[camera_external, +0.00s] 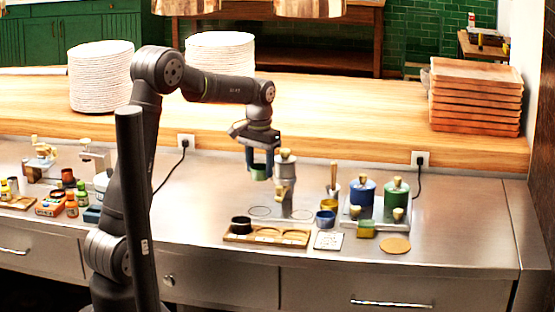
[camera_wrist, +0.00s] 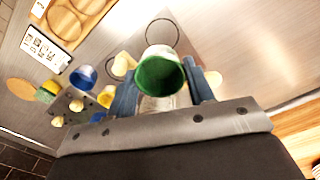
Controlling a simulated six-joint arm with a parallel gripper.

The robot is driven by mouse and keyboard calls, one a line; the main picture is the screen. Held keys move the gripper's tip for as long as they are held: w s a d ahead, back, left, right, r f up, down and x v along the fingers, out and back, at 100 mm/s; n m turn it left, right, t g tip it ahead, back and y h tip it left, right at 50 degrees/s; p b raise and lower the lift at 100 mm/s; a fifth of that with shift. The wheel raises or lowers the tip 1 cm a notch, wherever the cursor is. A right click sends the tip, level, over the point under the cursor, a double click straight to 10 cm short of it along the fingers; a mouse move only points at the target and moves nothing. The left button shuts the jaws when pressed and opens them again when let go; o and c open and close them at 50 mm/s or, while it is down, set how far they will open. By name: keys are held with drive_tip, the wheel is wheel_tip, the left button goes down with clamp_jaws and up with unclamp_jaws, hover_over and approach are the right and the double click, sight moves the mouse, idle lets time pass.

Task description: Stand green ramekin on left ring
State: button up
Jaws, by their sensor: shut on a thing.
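The green ramekin (camera_external: 259,174) is held in the air above the steel counter, left of a silver dispenser. My gripper (camera_external: 262,163) is shut on it. In the wrist view the ramekin (camera_wrist: 160,76) shows its green inside and pale outer wall, between the fingers of my gripper (camera_wrist: 165,88). The left ring (camera_external: 259,211) is a thin dark outline on the counter, bare, below the ramekin. A second ring (camera_external: 303,214) lies to its right, partly hidden by the dispenser. A ring outline (camera_wrist: 176,31) shows beyond the ramekin in the wrist view; I cannot tell which.
The silver dispenser (camera_external: 285,190) stands close to my gripper. A wooden tray (camera_external: 267,242) holds a dark ramekin (camera_external: 241,225) in front. A blue ramekin (camera_external: 325,218), a white card (camera_external: 328,240), a sponge (camera_external: 366,229) and blue (camera_external: 362,193) and green canisters (camera_external: 396,197) stand right.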

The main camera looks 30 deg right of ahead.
drive_tip(key=f, duration=1)
drive_tip(key=shift+w, duration=0.2)
drive_tip(key=shift+f, duration=0.1)
drive_tip(key=o, duration=0.7)
wheel_tip(320, 180, up, 12)
drive_tip(key=shift+r, duration=0.15)
drive_tip(key=shift+f, duration=4.25)
